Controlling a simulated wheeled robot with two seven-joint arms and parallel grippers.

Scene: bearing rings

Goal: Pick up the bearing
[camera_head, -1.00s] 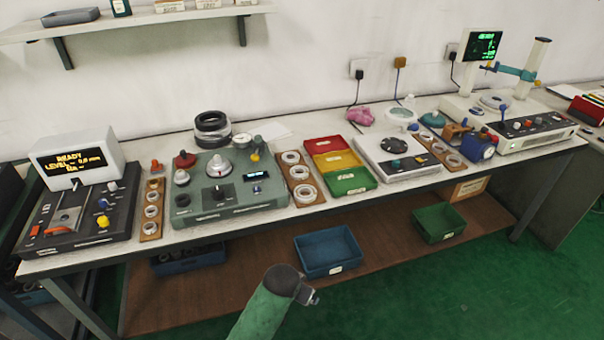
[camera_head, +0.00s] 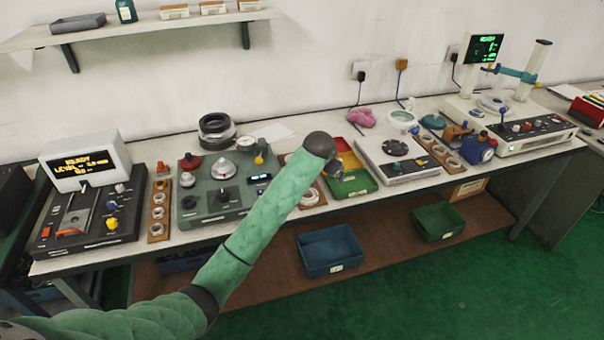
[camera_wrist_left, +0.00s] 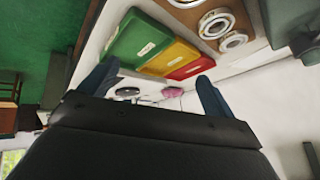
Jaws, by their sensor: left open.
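A wooden tray with pale bearing rings lies mid-table; my left arm hides most of it in the head view, with one bearing ring (camera_head: 309,197) showing near the front. In the left wrist view the tray (camera_wrist_left: 247,22) is at the top right, with a bearing ring (camera_wrist_left: 216,23) and another ring (camera_wrist_left: 233,41) in it. A second wooden tray with rings (camera_head: 158,212) lies further left. My left gripper (camera_head: 336,174) is above the coloured bins, right of the ring tray. In the wrist view its fingers (camera_wrist_left: 155,87) are apart with nothing between them. My right gripper is out of view.
Red, yellow and green bins (camera_head: 352,184) sit beside the ring tray. A green tester (camera_head: 222,192) stands left of it and a white device (camera_head: 397,160) right of the bins. Stacked dark rings (camera_head: 215,130) stand behind. Blue (camera_head: 330,250) and green (camera_head: 438,222) crates are on the lower shelf.

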